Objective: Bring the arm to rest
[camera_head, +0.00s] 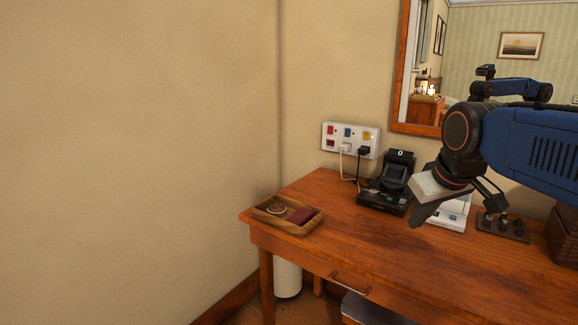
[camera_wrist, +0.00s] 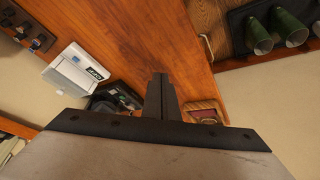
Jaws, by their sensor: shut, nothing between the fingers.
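My blue arm (camera_head: 535,150) reaches in from the right in the head view. My gripper (camera_head: 418,218) hangs over the wooden table, pointing down and to the left, with nothing in it. In the wrist view its dark fingers (camera_wrist: 160,95) are together over the table. The table (camera_head: 370,255) is brown wood with a drawer handle in front. I cannot tell the exact height of the gripper above the tabletop.
A wooden tray (camera_head: 272,224) with a dark red item is at the table's left end. A black device (camera_head: 388,190), a white device (camera_head: 452,212) and a small dark rack (camera_head: 503,228) stand along the back. A socket panel (camera_head: 350,140) and mirror (camera_head: 418,128) are on the wall.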

